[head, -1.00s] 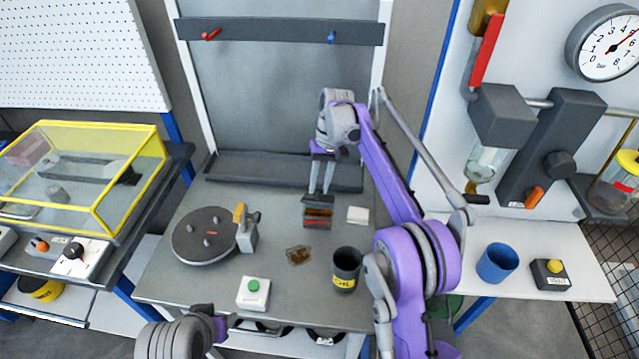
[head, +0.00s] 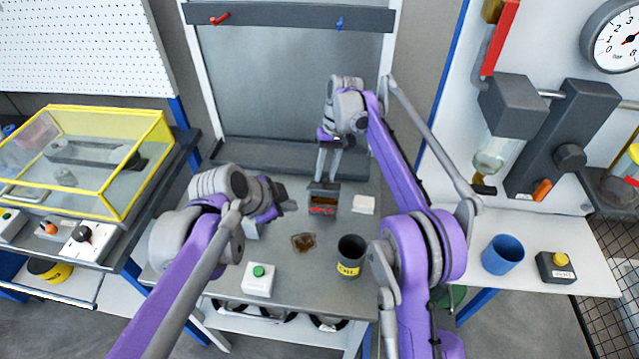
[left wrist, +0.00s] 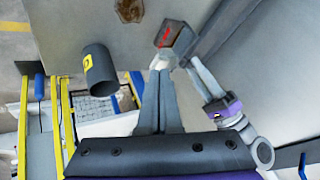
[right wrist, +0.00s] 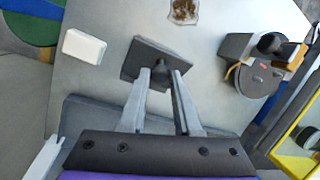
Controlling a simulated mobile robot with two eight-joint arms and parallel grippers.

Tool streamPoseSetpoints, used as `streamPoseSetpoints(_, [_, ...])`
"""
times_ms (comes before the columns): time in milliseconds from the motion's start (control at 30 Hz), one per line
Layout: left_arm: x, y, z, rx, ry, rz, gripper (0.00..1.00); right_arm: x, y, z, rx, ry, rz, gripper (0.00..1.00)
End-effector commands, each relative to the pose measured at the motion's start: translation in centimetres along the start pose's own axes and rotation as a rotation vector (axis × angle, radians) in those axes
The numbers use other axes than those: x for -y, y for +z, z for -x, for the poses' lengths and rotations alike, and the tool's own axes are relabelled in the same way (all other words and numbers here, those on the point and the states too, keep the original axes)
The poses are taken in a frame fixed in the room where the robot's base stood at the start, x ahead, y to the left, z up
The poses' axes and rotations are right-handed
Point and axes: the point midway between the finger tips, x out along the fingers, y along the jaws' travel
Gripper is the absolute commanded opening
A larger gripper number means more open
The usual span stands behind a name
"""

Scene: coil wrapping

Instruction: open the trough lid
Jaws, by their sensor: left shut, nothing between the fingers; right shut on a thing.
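The trough (head: 323,206) is a small dark box with a red mark on its front, standing on the table; it also shows in the left wrist view (left wrist: 178,38). Its dark square lid (right wrist: 151,63) has a small knob. My right gripper (head: 325,178) comes down from above and is shut on the knob; its fingers frame the knob in the right wrist view (right wrist: 161,76). I cannot tell whether the lid is clear of the trough. My left gripper (head: 290,206) is shut and empty, left of the trough; its fingers point toward it in the left wrist view (left wrist: 161,72).
A white block (head: 363,204) lies right of the trough. A dark cup (head: 350,256), a brown heap (head: 303,242) and a white box with a green button (head: 258,279) are nearer the front. My left arm covers most of the turntable (right wrist: 262,77).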

Motion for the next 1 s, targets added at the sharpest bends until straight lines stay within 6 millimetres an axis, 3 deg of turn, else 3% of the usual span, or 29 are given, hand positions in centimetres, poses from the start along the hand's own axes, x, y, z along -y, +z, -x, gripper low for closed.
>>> streamPoseSetpoints(133, [1.3,-2.0,-1.1,-0.042,0.009,-0.132,0.00,0.0,0.0,0.0,-0.001,0.000,0.000,0.00])
streamPoseSetpoints(367, [1.7,-2.8,-2.8,-0.060,0.012,-0.189,0.00,0.0,0.0,0.0,-0.001,0.000,0.000,0.00])
streamPoseSetpoints(800, [1.5,-3.2,-11.6,-0.058,0.012,-0.186,0.00,0.0,0.0,-0.1,0.000,0.000,0.000,0.00])
streamPoseSetpoints(1000, [4.1,-4.0,-12.6,-0.057,0.011,-0.184,0.00,0.0,0.0,-0.1,0.000,0.000,0.000,0.00])
